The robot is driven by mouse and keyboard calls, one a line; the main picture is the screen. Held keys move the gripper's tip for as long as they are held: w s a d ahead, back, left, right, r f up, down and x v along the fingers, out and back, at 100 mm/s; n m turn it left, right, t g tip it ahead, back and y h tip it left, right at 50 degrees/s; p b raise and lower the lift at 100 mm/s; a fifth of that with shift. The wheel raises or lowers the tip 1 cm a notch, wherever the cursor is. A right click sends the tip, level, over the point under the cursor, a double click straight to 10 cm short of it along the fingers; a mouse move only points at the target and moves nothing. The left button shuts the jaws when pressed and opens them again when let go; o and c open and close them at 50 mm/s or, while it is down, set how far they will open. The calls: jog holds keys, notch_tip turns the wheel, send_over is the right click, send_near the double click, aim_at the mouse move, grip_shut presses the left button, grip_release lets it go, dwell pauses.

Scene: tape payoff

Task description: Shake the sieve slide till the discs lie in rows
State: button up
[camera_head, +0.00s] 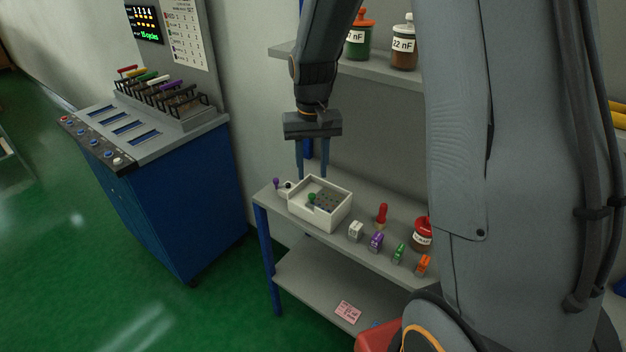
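The sieve slide seems to be the dark perforated plate (328,201) inside a white open box (323,223) on the upper shelf of the bench. A green knob (311,197) stands at the plate's left side. Small dots show on the plate, but they are too small to tell whether they are discs or holes, or whether they lie in rows. My gripper (312,176) points down, its two fingers apart with nothing seen between them. Its tips show at the box's back edge; I cannot tell whether they touch it.
A purple knob (276,183) sits left of the box. A white block (356,231), purple (376,242), green (399,253) and orange (423,264) pieces, a red-topped tool (381,216) and a jar (421,236) stand to the right. A blue cabinet (180,200) stands left.

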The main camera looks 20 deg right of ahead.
aim_at(311, 194)
jog(key=shift+w+f, duration=0.1)
jog(key=shift+w, duration=0.1)
jog(key=shift+f+p, duration=1.05)
jog(key=shift+f, duration=2.75)
grip_shut()
